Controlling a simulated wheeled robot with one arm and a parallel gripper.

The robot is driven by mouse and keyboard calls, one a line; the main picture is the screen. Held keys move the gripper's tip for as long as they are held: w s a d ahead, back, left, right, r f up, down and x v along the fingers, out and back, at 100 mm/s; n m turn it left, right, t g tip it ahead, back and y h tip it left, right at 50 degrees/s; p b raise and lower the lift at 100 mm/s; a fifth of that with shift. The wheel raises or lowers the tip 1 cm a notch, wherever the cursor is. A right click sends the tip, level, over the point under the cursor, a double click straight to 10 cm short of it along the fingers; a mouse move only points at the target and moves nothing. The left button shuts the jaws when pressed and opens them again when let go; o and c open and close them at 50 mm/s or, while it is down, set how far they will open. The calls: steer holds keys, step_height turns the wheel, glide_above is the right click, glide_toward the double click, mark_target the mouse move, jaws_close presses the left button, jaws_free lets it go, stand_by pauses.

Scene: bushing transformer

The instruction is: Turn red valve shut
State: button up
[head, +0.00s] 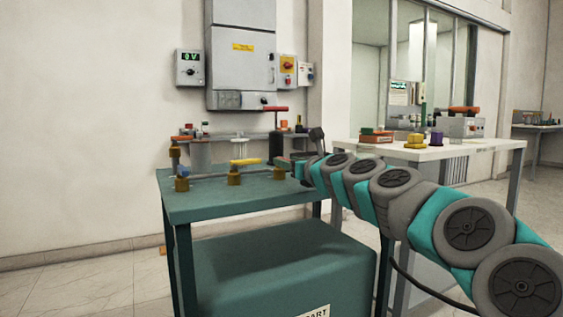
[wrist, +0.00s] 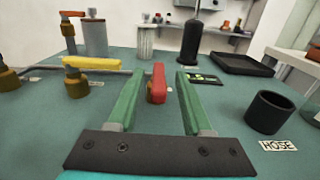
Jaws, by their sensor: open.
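In the wrist view, a red valve handle (wrist: 157,83) stands on a pipe line on the green bench top, seen nearly end-on. My gripper (wrist: 156,76) is open, with one green finger on each side of the handle. The handle lies between the fingers with a gap on both sides, nearer the left finger's tip. In the head view, my gripper (head: 288,163) is low over the right part of the bench (head: 215,200) and hides most of the red valve. A brass fitting (head: 278,173) shows beneath it.
A yellow lever (wrist: 90,63) and brass fittings (wrist: 76,83) lie left of my gripper. A black cup (wrist: 269,112) by a HOSE label is at right. A black bottle (wrist: 192,42) and tray (wrist: 239,63) stand behind. A white table (head: 440,151) is right of the bench.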

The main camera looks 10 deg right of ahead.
steer(key=shift+x, duration=1.8)
steer(key=shift+a, duration=0.1)
steer(key=shift+c, duration=0.3)
jaws_close()
